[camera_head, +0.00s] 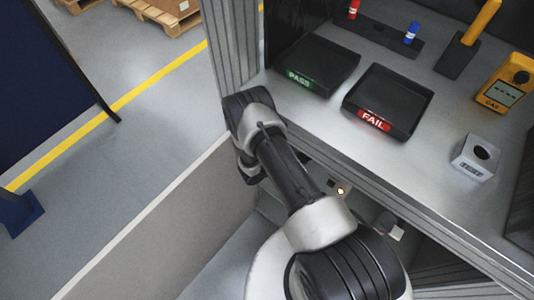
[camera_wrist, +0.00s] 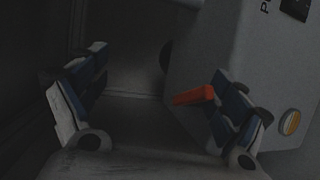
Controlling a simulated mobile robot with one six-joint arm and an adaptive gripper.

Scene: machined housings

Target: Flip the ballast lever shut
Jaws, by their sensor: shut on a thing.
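The ballast lever (camera_wrist: 194,95) shows as a short orange-red bar in the dim wrist view, beside the right finger of my gripper (camera_wrist: 156,88). It points left from that finger, which hides part of it. My gripper is shut on it, though the fingers look well apart and the contact is hard to make out. A pale grey housing (camera_wrist: 215,50) stands behind the right finger. In the head view my arm reaches down in front of the bench, and my gripper and the lever are hidden there.
The bench (camera_head: 310,110) holds a PASS tray (camera_head: 318,80), a FAIL tray (camera_head: 405,87), a yellow gas meter (camera_head: 505,83) and a grey block with a round hole (camera_head: 465,165). A round yellow part (camera_wrist: 290,122) sits on the housing. Dark walls close in on the left.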

